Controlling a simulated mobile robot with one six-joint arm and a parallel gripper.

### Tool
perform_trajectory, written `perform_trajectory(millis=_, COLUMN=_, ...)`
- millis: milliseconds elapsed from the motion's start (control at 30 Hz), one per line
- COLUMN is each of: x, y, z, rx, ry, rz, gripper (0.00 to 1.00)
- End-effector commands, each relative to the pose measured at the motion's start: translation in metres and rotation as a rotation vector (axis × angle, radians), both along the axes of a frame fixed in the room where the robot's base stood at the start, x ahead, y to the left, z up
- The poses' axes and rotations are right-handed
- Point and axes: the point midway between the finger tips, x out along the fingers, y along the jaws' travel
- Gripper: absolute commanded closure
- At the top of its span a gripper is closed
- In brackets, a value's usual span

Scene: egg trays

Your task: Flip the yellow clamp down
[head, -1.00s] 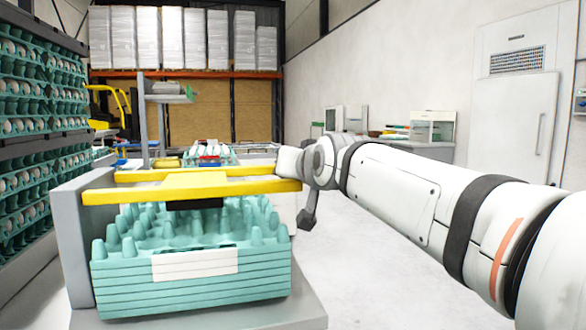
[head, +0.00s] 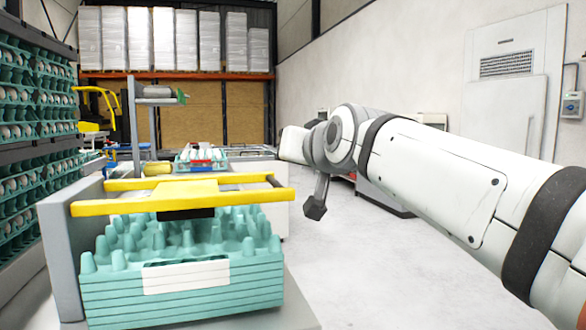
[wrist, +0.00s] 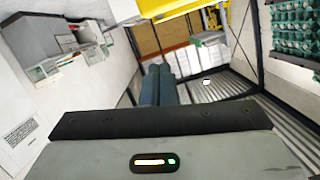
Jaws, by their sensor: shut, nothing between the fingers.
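The yellow clamp (head: 178,190) is a flat frame of two bars joined by a plate, with a black block under its front. It lies roughly level above the stack of teal egg trays (head: 180,290). The clamp shows as a yellow strip at the top of the wrist view (wrist: 150,10). My gripper (wrist: 159,70) is shut and empty, its two dark blue-grey fingers together and pointing at the far shelving. I see no contact with the clamp.
A grey upright plate (head: 62,255) stands left of the stack. Racks of egg trays (head: 25,120) line the left side. Another tray with red and blue items (head: 203,160) sits behind. The floor to the right (head: 370,270) is clear.

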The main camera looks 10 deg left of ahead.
Motion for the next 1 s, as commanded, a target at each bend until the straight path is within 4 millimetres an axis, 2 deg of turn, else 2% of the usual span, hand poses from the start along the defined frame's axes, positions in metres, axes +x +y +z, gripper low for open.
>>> perform_trajectory(millis=100, x=-0.023, y=-0.012, z=0.005, rx=0.001, ry=-0.003, rz=-0.002, gripper=1.0)
perform_trajectory(millis=333, x=-0.046, y=-0.024, z=0.013, rx=0.001, ry=-0.003, rz=-0.002, gripper=1.0)
perform_trajectory(millis=767, x=-0.05, y=-0.025, z=0.015, rx=0.0, ry=-0.003, rz=-0.001, gripper=1.0)
perform_trajectory(millis=867, x=-0.05, y=-0.025, z=0.026, rx=0.0, ry=-0.003, rz=-0.001, gripper=1.0)
perform_trajectory(millis=1000, x=-0.05, y=-0.025, z=0.054, rx=0.0, ry=-0.003, rz=-0.001, gripper=1.0)
